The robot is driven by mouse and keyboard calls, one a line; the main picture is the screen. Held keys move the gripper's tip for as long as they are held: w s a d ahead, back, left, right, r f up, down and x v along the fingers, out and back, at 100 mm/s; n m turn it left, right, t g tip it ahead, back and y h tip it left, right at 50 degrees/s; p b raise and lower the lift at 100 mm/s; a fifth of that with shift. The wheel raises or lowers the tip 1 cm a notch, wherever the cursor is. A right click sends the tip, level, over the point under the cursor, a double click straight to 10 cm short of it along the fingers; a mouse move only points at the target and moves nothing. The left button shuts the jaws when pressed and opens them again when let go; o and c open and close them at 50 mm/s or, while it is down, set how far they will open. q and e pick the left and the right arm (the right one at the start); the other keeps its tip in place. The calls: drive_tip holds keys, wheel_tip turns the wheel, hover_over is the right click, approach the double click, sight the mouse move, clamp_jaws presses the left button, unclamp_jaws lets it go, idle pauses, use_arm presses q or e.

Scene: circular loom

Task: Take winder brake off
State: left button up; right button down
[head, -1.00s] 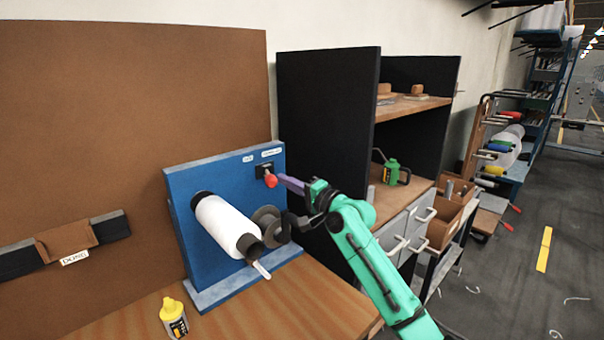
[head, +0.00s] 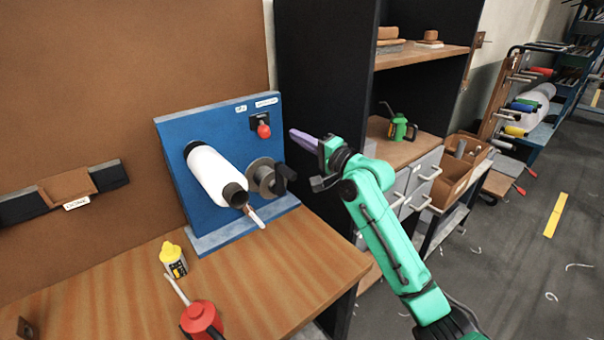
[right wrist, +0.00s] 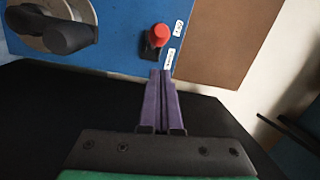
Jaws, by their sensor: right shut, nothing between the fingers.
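The winder is a blue panel (head: 172,140) standing on the wooden bench, with a white roll (head: 215,175) on a spindle. A small black switch plate with a red-knobbed lever (head: 264,131) sits at its upper right, below two white labels. The red knob also shows in the right wrist view (right wrist: 159,35). A grey disc with a black handle (head: 265,178) is below the lever. My right gripper (head: 292,133) has purple fingers, shut and empty, pointing left at the panel just right of the red knob, apart from it. In the right wrist view the fingertips (right wrist: 161,73) are below the knob.
A yellow-capped bottle (head: 173,260) and a red oil can (head: 201,318) stand on the bench (head: 120,290). A dark cabinet (head: 325,90) with a shelf and a green can (head: 401,128) stands behind my right arm. The bench middle is clear.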

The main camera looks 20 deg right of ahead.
use_arm(q)
drive_tip(key=f+b, duration=0.2)
drive_tip(key=a+f+b, duration=0.1)
drive_tip(key=f+b, duration=0.1)
drive_tip(key=f, duration=0.1)
drive_tip(key=shift+w+a, duration=0.1)
use_arm(e)
drive_tip(key=s+a, duration=0.4)
drive_tip(key=s, duration=0.3)
drive_tip(key=s+a, duration=0.3)
drive_tip(key=s, duration=0.4)
drive_tip(key=shift+a+f, duration=0.25)
drive_tip(key=shift+a, duration=0.15)
drive_tip(key=shift+d, duration=0.1)
